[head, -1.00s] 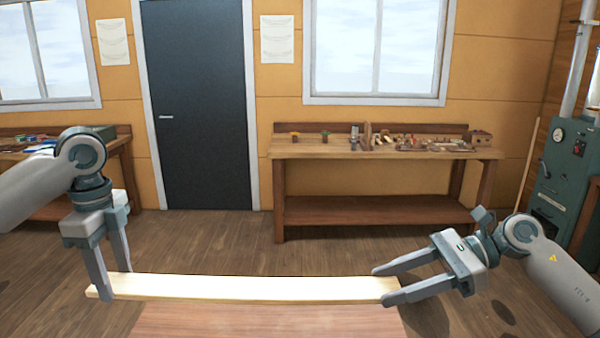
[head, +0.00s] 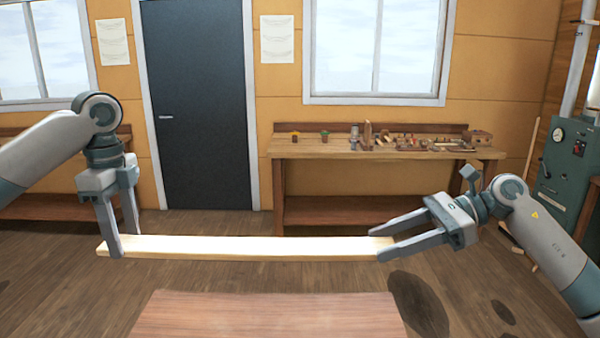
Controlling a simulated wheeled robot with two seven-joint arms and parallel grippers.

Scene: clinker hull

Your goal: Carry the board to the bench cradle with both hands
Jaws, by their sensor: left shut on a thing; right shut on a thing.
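A long pale wooden board (head: 250,247) is held level above and beyond the brown wooden surface in front of me. My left gripper (head: 128,245) is shut on the board's left end, fingers pointing down. My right gripper (head: 383,245) is shut on the board's right end, fingers pointing left along it. The far parts of the fingers behind the board are hidden. I cannot make out a bench cradle for certain in this view.
The brown wooden surface (head: 268,318) lies at the bottom centre. A workbench (head: 300,150) with tools and small things stands against the far wall. A green machine (head: 566,165) stands at the right. Floor (head: 235,222) between board and workbench is clear.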

